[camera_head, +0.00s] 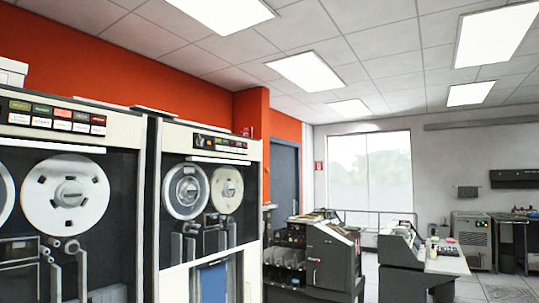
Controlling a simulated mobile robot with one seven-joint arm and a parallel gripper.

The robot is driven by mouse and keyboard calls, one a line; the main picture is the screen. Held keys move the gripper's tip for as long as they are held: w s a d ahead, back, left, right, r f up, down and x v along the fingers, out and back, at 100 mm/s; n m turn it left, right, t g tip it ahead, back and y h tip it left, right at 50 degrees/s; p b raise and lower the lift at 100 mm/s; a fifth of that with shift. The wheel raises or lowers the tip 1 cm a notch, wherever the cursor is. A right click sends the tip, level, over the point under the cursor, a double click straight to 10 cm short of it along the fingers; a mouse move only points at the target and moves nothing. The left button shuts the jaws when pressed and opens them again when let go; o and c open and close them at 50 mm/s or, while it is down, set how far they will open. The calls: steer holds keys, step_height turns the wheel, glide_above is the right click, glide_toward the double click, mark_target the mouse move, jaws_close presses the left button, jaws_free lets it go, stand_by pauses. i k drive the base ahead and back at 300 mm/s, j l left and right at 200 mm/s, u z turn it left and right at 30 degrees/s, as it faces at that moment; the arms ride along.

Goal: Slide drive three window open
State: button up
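Two tall tape drives stand at the left. The nearer drive (126,140) is cut off by the left edge; a white reel (88,207) and part of another show on its dark face. The farther drive (210,138) has a grey-rimmed reel (173,192) and a cream reel (227,176) side by side. Below them is a pale panel with a blue area (211,284), cut off by the bottom edge. I cannot read a number on either drive, so I cannot tell which is drive three or whether its window is open. My gripper is not in view.
A dark grey card machine (331,258) stands right of the drives, before a blue-grey door (284,177). Farther right are a white desk (446,262) and a grey cabinet (472,242). Some floor (508,287) shows at the lower right.

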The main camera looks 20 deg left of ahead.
mark_target(4, 140)
steer(key=i+u, duration=0.2)
steer(key=u, duration=0.15)
steer(key=i+u, duration=0.25)
steer(key=u, duration=0.15)
steer(key=i+l+u, duration=0.1)
steer(key=u, duration=0.25)
steer(key=i+u, duration=0.2)
steer(key=u, duration=0.15)
steer(key=i+l+u, duration=0.15)
steer(key=u, duration=0.2)
steer(key=i+l+u, duration=0.2)
steer(key=u, duration=0.15)
steer(key=i, duration=0.05)
